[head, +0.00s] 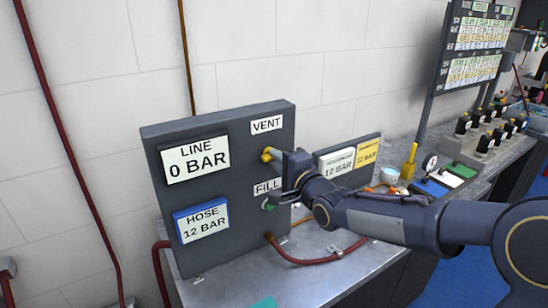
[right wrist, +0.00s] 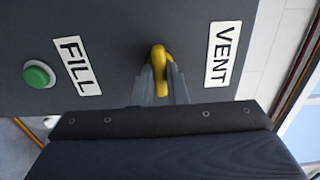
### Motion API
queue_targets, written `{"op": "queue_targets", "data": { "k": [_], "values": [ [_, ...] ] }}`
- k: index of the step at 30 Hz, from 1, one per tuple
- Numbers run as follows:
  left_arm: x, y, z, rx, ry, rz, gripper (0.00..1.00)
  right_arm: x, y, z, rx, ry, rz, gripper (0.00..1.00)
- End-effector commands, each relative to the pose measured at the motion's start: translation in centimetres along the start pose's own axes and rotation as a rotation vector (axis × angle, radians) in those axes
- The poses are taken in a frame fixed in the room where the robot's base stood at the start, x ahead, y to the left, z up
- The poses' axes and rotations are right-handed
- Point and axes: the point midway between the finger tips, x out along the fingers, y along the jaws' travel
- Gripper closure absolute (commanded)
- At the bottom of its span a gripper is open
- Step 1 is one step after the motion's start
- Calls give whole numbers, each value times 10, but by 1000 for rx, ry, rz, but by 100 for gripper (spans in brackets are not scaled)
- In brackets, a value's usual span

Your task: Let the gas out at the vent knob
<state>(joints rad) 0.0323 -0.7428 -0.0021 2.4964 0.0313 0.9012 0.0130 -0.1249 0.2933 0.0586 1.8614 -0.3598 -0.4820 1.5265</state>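A dark panel (head: 225,135) stands on the bench against the wall. The yellow vent knob (head: 267,154) is below its VENT label (head: 266,124); the green fill button (head: 268,204) is lower, partly hidden by my arm. My right gripper (head: 277,158) is at the vent knob. In the right wrist view its two fingers lie on either side of the yellow knob (right wrist: 159,62), seemingly touching it. The line display (head: 195,159) reads 0 BAR. The blue-framed hose display (head: 202,221) reads 12 BAR. My left gripper is out of view.
A red hose (head: 318,260) runs from the panel's lower edge along the bench (head: 310,277). Small parts and a green tray (head: 462,169) lie farther right. The front bench is mostly clear.

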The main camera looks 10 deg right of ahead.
Motion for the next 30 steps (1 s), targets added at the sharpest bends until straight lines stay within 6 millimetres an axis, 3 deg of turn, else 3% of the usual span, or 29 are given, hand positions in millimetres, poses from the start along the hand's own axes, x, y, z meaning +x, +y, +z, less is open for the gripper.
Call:
{"op": "queue_targets", "data": {
  "k": [7, 24, 30],
  "values": [
    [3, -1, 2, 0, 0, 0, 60, 0, 2, 0, -20, 0, 0, 100],
    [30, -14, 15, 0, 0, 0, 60, 0, 2, 0, -371, -1, 0, 100],
    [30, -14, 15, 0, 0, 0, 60, 0, 1, 0, -404, -1, 2, 100]
  ]
}}
